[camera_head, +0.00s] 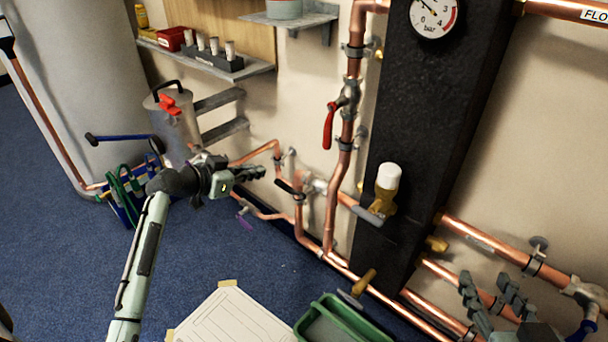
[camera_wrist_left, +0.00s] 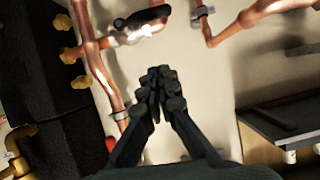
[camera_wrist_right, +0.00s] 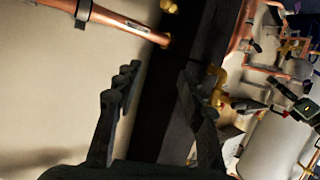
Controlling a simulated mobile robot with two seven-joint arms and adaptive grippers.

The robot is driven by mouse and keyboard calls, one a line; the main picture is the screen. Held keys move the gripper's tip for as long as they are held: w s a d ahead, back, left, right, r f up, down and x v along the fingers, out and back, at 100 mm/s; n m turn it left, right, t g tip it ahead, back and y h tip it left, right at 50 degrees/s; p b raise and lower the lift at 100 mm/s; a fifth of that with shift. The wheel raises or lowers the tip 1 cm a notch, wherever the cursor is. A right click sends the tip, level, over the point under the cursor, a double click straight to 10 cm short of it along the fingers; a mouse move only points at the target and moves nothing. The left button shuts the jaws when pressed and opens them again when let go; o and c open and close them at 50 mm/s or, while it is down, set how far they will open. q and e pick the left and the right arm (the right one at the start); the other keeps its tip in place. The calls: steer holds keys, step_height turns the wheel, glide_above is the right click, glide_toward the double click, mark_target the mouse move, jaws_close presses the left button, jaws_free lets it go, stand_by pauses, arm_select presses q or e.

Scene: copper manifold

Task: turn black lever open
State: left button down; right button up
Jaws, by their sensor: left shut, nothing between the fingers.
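The black lever (camera_head: 288,187) sits on a copper pipe branch low on the wall, just right of my left gripper. It also shows at the top of the left wrist view (camera_wrist_left: 142,18), lying across the pipe. My left gripper (camera_head: 262,172) is shut and empty, with its fingertips a short way from the lever and apart from it. The closed fingers show in the left wrist view (camera_wrist_left: 160,85). My right gripper (camera_head: 495,290) is at the lower right, open and empty; its fingers stand apart in the right wrist view (camera_wrist_right: 158,90).
A red lever (camera_head: 329,126) hangs on the upright pipe above. A black panel (camera_head: 415,120) with a gauge (camera_head: 433,15) stands right of it. A green tray (camera_head: 342,322) and a paper sheet (camera_head: 230,320) lie below. A shelf (camera_head: 205,60) and grey tank (camera_head: 172,118) are at left.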

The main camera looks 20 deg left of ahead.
arm_select(q)
steer(key=b, duration=0.1)
glide_above(279, 180)
steer(key=s+d, duration=0.2)
step_height(279, 180, down, 4)
steer(key=shift+s+a+f+b, duration=0.15)
steer(key=shift+a+f+b, duration=0.1)
steer(key=shift+f, duration=0.8)
steer(key=shift+s+a+f+b, duration=0.1)
steer(key=shift+f+b, duration=0.1)
steer(key=shift+f, duration=0.85)
arm_select(e)
steer(key=a+r+t+y, duration=0.2)
steer(key=a+r+t, duration=0.2)
steer(key=r, duration=0.4)
steer(key=shift+w+a+r+y, duration=0.15)
steer(key=shift+r+y, duration=0.1)
steer(key=shift+y, duration=0.05)
